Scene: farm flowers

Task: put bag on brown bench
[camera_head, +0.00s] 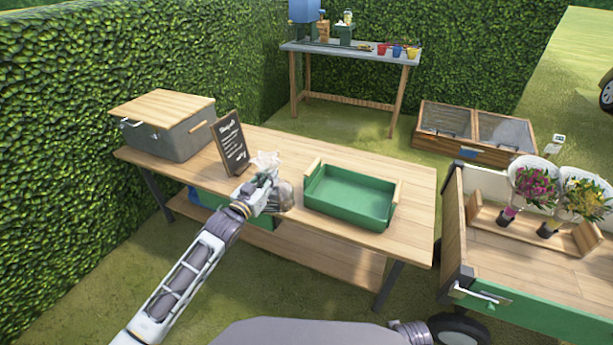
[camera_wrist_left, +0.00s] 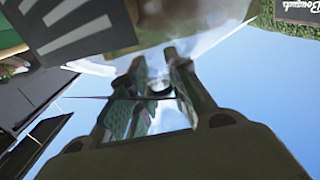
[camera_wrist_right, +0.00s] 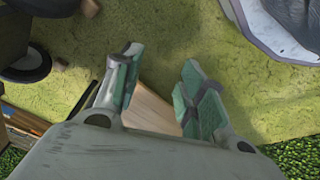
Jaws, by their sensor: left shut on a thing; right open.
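The bag (camera_head: 284,196) is clear plastic with a pale, gathered top and darker contents. It is at the front edge of the brown bench (camera_head: 412,218), between the chalkboard sign and the green tray. My left gripper (camera_head: 266,184) is shut on the bag's upper part. In the left wrist view, the see-through bag (camera_wrist_left: 215,22) spreads past the fingers (camera_wrist_left: 162,76). I cannot tell whether its bottom touches the bench top. My right gripper (camera_wrist_right: 160,72) is open and empty in the right wrist view, with grass below; the head view does not show its fingers.
A green tray (camera_head: 347,207) sits right of the bag. A chalkboard sign (camera_head: 230,143) and a grey box with a wooden lid (camera_head: 168,142) stand left. The bench's right end is bare. A cart (camera_head: 530,290) with flowers stands at right, and a potting table (camera_head: 350,49) behind.

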